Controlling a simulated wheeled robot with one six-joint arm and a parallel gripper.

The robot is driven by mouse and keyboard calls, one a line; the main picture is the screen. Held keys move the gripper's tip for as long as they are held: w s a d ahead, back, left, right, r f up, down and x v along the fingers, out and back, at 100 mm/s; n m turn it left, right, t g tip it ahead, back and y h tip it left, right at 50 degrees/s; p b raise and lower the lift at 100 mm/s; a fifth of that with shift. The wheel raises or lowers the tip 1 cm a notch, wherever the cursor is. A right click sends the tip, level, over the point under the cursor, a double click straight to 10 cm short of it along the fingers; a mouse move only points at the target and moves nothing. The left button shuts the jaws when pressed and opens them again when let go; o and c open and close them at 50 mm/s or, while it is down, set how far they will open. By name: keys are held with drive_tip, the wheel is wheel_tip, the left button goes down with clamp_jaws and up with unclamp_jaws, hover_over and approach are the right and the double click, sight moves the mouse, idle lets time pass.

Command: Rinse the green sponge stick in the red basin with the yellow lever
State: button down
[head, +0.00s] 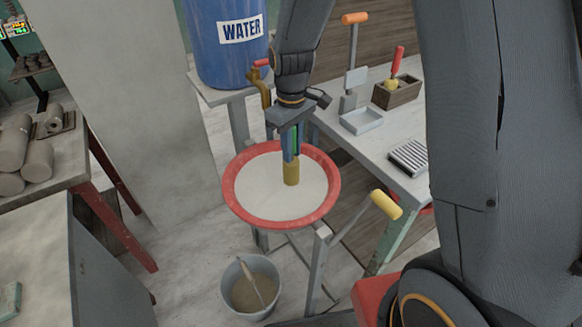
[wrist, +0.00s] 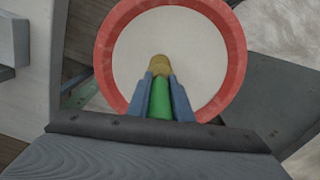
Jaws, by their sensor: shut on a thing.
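My gripper (head: 291,150) is shut on the green sponge stick (head: 295,138), pointing down. The stick's yellow sponge end (head: 291,174) shows over the inside of the red basin (head: 231,191). I cannot tell whether the sponge touches the pale bottom. In the wrist view the green handle (wrist: 160,104) lies between the two blue fingers of my gripper (wrist: 160,88), with the sponge (wrist: 159,65) beyond the fingertips and the red rim (wrist: 238,60) around it. The yellow lever (head: 385,205) is on an arm at the basin's lower right.
A blue water barrel (head: 228,60) with a tap (head: 262,88) stands behind the basin. A grey bucket (head: 231,298) is on the floor below. A workbench (head: 375,155) at right holds a tray (head: 361,121), a wooden box (head: 405,93) and an orange-handled lever (head: 354,18).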

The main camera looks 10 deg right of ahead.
drive_tip(key=shift+r+p, duration=3.25)
drive_tip(key=shift+r, duration=1)
